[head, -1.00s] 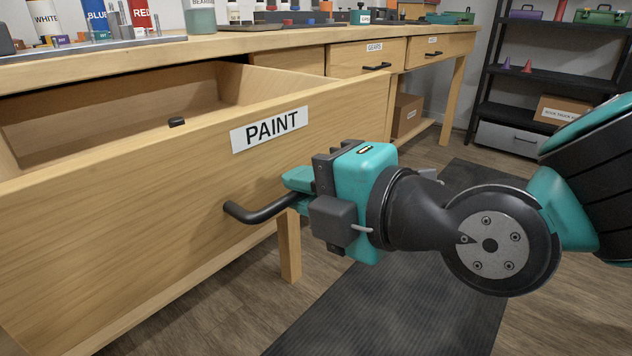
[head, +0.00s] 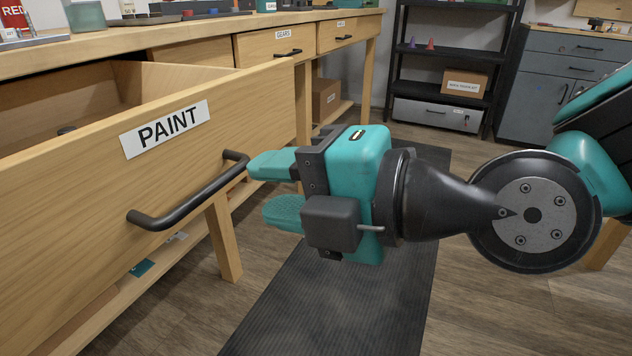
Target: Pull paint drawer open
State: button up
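The paint drawer (head: 60,195) stands pulled out from the workbench, with its open inside showing behind the front board. Its white PAINT label (head: 165,129) faces me. The black bar handle (head: 190,200) on its front is bare and fully in view. My gripper (head: 262,188) is open, its two teal fingers apart with nothing between them. It is just right of the handle, clear of most of it; whether the upper fingertip still touches the handle's far end I cannot tell.
The workbench top (head: 210,24) carries paint cans and small items. Two shut drawers, one labelled GEARS (head: 280,46), are farther along. A black shelf rack (head: 440,75) and a grey cabinet (head: 560,80) stand at the back. The dark floor mat (head: 345,305) is clear.

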jog(key=shift+b+v, duration=1.35)
jog(key=shift+v, duration=0.8)
jog(key=s+d+f+m+g+h+p, duration=0.25)
jog(key=d+m+h, duration=0.4)
jog(key=m, duration=0.65)
jog(key=s+d+f+m+g+h+p, duration=0.1)
jog(key=d+f+m+g+h+p, duration=0.25)
jog(key=d+m, duration=0.75)
notch_tip(320, 180, up, 36)
jog(key=a+m+p, duration=0.1)
jog(key=p, duration=3.4)
jog(key=shift+w+f, duration=0.2)
